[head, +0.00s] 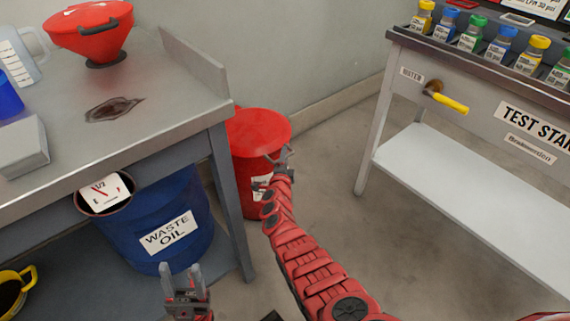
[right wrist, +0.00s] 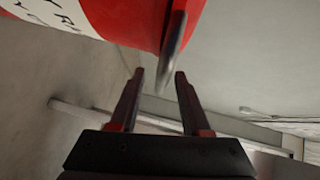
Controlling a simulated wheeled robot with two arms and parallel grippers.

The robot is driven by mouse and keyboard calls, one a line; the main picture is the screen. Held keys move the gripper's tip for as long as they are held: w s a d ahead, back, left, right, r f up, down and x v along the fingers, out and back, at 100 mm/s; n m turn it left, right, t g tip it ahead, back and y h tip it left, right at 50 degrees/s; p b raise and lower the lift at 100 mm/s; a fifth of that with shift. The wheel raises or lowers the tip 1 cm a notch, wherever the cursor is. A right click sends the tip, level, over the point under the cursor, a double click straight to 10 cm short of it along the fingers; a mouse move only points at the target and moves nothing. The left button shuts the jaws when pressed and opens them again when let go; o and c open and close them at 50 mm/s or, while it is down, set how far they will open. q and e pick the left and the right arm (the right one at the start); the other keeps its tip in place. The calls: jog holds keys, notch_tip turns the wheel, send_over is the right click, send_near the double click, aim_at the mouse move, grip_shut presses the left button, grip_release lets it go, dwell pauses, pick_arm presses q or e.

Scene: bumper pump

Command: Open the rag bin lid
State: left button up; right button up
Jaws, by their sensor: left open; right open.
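The red rag bin (head: 250,185) stands on the floor just right of the workbench, its white label partly hidden by my right arm. Its round red lid (head: 256,128) lies flat on top and looks shut. My right gripper (head: 279,153) is open at the bin's front right rim. In the right wrist view, the bin's red side and white label (right wrist: 55,12) fill the upper left. A curved grey metal piece (right wrist: 174,40) on the bin reaches down near the tips of my open right fingers (right wrist: 159,75); I cannot tell whether they touch. My left gripper (head: 182,268) is open and empty, low in front of the workbench.
A blue waste oil drum (head: 185,205) stands under the workbench (head: 165,90), left of the bin. A red funnel (head: 95,45) sits on the bench. The test stand (head: 470,95), with a yellow-handled valve (head: 450,103), is at right. Clear floor lies between bin and stand.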

jog(key=shift+w, duration=0.15)
grip_shut()
dwell(1.4)
